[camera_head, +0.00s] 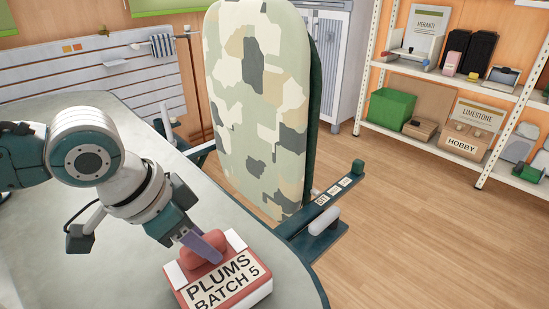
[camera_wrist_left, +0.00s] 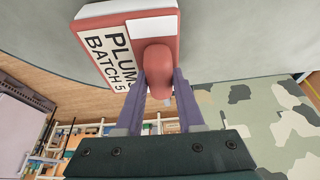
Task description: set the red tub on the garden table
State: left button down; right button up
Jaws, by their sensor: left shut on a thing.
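The red tub (camera_head: 222,277) has white parts, a label reading "PLUMS BATCH 5" and a red knob. It is at the near right edge of the grey table (camera_head: 60,240) in the head view. My left gripper (camera_head: 207,248) is shut on the knob. In the left wrist view the two purple fingers (camera_wrist_left: 158,88) sit on either side of the knob, and the tub (camera_wrist_left: 128,42) shows with its label sideways. I cannot tell whether the tub's base touches the table top. My right gripper is not in view.
A camouflage-patterned padded board (camera_head: 258,100) stands upright just beyond the table, with a dark green bar (camera_head: 325,220) low beside it. A white shelf rack (camera_head: 455,80) with boxes stands at the right. The table top left of the tub is bare.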

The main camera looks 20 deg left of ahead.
pick_arm(q)
jog(key=shift+c, duration=2.2)
grip_release()
jog(key=p+v, duration=0.3)
jog(key=v, duration=0.7)
